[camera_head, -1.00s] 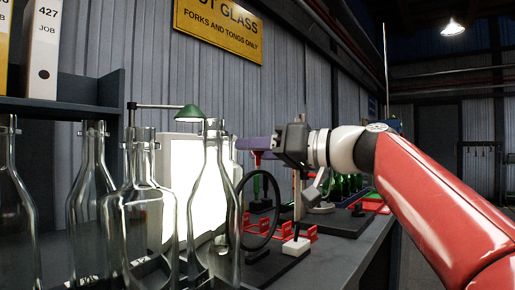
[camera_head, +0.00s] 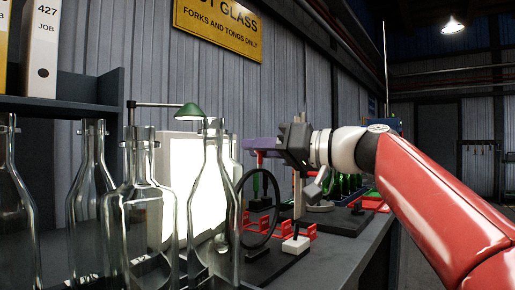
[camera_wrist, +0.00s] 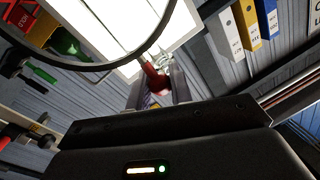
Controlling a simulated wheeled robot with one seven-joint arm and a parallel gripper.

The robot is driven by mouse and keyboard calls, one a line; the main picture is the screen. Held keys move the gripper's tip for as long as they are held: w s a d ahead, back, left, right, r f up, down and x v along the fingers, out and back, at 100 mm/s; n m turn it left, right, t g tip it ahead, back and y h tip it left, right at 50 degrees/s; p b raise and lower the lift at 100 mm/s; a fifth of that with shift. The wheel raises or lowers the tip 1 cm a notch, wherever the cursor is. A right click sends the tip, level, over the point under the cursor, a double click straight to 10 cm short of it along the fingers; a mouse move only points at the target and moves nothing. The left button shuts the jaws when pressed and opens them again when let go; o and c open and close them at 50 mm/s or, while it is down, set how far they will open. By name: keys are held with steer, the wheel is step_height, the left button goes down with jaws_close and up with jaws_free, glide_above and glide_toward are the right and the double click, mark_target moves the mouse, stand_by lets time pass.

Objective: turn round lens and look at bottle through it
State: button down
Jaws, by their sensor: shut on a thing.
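The round lens (camera_head: 241,215) is a large dark ring standing upright on the bench in the head view. In the wrist view its dark rim (camera_wrist: 90,67) curves across the upper left, with the bright panel behind it. My gripper (camera_wrist: 156,88) is shut on a small red piece (camera_wrist: 155,76) close beside the rim; I cannot tell how that piece joins the lens. In the head view my gripper (camera_head: 262,146) is above and behind the ring. A clear glass bottle (camera_head: 212,205) stands just left of the ring and overlaps its left edge.
More clear bottles (camera_head: 140,225) crowd the front left. A glowing white panel (camera_head: 183,160) stands behind them, with a green lamp (camera_head: 189,112). A small white block on a dark base (camera_head: 296,245) sits right of the lens. Red racks and green bottles (camera_head: 348,184) are farther back.

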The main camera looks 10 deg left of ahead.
steer(key=shift+w+d+f+m, duration=0.1)
steer(key=shift+w+d+m, duration=0.15)
steer(key=shift+w+m, duration=0.45)
steer(key=w+d+f+m+t+b, duration=0.2)
steer(key=w+f+m, duration=0.6)
steer(key=m, duration=0.6)
steer(key=shift+d+f+t+y+b, duration=0.15)
steer(key=shift+d+t+y+b, duration=0.25)
steer(key=shift+d, duration=0.25)
steer(key=c, duration=1.3)
jaws_free()
steer(key=shift+s, duration=0.1)
